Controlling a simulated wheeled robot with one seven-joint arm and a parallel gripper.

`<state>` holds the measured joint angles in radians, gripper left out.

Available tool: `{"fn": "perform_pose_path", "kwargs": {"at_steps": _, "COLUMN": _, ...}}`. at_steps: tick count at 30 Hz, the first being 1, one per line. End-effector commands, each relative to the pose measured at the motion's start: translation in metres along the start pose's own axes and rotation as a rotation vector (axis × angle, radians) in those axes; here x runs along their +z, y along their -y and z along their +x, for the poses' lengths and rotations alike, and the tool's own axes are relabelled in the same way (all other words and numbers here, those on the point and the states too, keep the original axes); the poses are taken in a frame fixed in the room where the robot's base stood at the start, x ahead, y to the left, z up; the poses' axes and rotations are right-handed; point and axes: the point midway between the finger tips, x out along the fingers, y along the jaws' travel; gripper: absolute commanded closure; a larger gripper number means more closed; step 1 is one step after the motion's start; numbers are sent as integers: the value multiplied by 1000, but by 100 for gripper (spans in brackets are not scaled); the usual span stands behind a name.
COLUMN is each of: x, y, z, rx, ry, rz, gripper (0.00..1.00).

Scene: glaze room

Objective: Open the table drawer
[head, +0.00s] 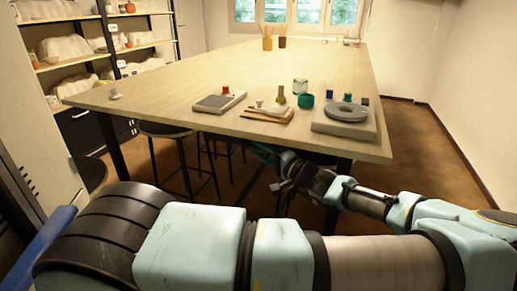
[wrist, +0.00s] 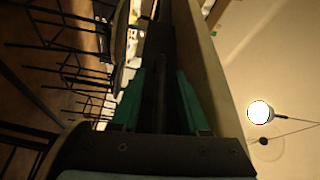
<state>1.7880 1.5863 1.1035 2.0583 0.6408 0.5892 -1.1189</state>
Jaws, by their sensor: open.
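The long pale wooden table (head: 225,121) fills the middle of the head view. My gripper (head: 265,152) is just under its front edge, partly hidden by my own wrist. In the wrist view my gripper (wrist: 161,80) shows two green fingers standing apart. A dark, narrow form lies between and beyond the fingers; I cannot tell whether it is the drawer or its handle. The tabletop's pale edge (wrist: 218,75) runs close beside the right finger. No drawer front shows clearly in the head view, and I cannot tell whether anything touches the fingers.
Stools (head: 168,132) stand under the table's left part. On the tabletop are a grey wheel on a slab (head: 345,113), a teal cup (head: 305,101), a glass jar (head: 300,86) and small boards. Shelves (head: 75,60) stand at left. Floor at right is clear.

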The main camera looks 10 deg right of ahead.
Motion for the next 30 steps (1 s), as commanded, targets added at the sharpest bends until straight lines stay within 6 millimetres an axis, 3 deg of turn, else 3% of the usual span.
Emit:
{"fn": "perform_pose_path", "kwargs": {"at_steps": 2, "x": 0, "y": 0, "z": 0, "rx": 0, "ry": 0, "rz": 0, "gripper": 56}}
{"fn": "perform_pose_path", "kwargs": {"at_steps": 14, "x": 0, "y": 0, "z": 0, "rx": 0, "ry": 0, "rz": 0, "gripper": 100}}
{"fn": "perform_pose_path", "kwargs": {"at_steps": 30, "x": 0, "y": 0, "z": 0, "rx": 1, "ry": 0, "rz": 0, "gripper": 100}}
